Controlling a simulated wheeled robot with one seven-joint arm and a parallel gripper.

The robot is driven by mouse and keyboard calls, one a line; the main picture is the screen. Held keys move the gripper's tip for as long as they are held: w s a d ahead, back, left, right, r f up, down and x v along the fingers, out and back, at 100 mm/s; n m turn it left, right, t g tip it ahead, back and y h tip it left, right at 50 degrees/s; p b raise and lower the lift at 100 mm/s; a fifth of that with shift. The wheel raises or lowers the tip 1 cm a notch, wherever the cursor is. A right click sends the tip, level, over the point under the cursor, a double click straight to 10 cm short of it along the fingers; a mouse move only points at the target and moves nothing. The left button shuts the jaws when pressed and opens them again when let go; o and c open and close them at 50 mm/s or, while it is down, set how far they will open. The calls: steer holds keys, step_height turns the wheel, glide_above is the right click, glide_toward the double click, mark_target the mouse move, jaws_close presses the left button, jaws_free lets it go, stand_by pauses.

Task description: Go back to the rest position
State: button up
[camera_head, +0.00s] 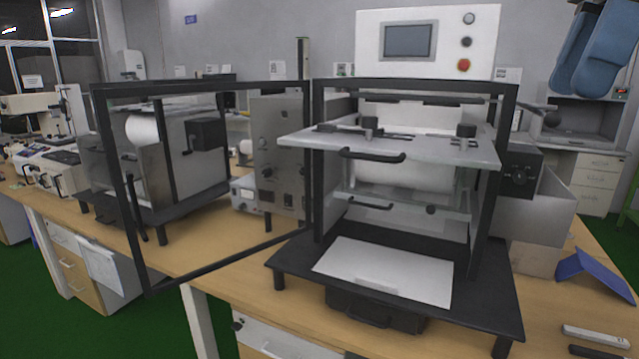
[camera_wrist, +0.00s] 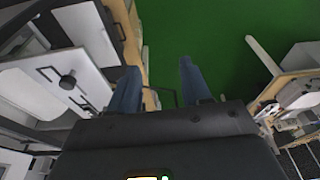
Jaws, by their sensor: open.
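My gripper (camera_wrist: 159,66) shows in the wrist view with its two blue fingers apart and nothing between them. Green floor lies beyond the fingertips. A test machine with a black frame (camera_head: 318,160) stands on the wooden bench in the head view. Its black-framed door (camera_head: 120,190) is swung wide open to the left. A grey shelf-like panel (camera_head: 420,150) with a black handle juts from its front, and a white sheet (camera_head: 385,270) lies on its black base. Part of what looks like this machine shows at the left of the wrist view, apart from the fingers.
A second machine (camera_head: 205,165) and a grey instrument box (camera_head: 280,150) stand on the bench (camera_head: 190,255) to the left. A control panel (camera_head: 430,42) rises behind the machine. A blue folded piece (camera_head: 595,275) lies at the right. Green floor (camera_head: 165,325) is open in front.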

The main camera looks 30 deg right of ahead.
steer(key=w+a+f+m+t+y, duration=0.1)
steer(key=w+a+f+t+y, duration=0.1)
steer(key=w+a+t+y, duration=0.5)
steer(key=w+a+f+m+t+y, duration=0.15)
steer(key=w+a+t+y, duration=0.25)
steer(key=w, duration=0.5)
step_height(320, 180, down, 17)
steer(key=a+m+t+h, duration=0.2)
steer(key=m+t+h, duration=0.5)
steer(key=m, duration=0.4)
steer(key=s+a+f+m+g+h, duration=0.25)
steer(key=s+f+h, duration=0.45)
steer(key=s+f, duration=1)
steer(key=s+f+n+g+y, duration=0.1)
steer(key=s+n, duration=0.6)
steer(key=s, duration=1.2)
steer(key=shift+s+d+f+n+g, duration=0.2)
steer(key=shift+s+f+n+g, duration=0.1)
steer(key=shift+f+g, duration=0.6)
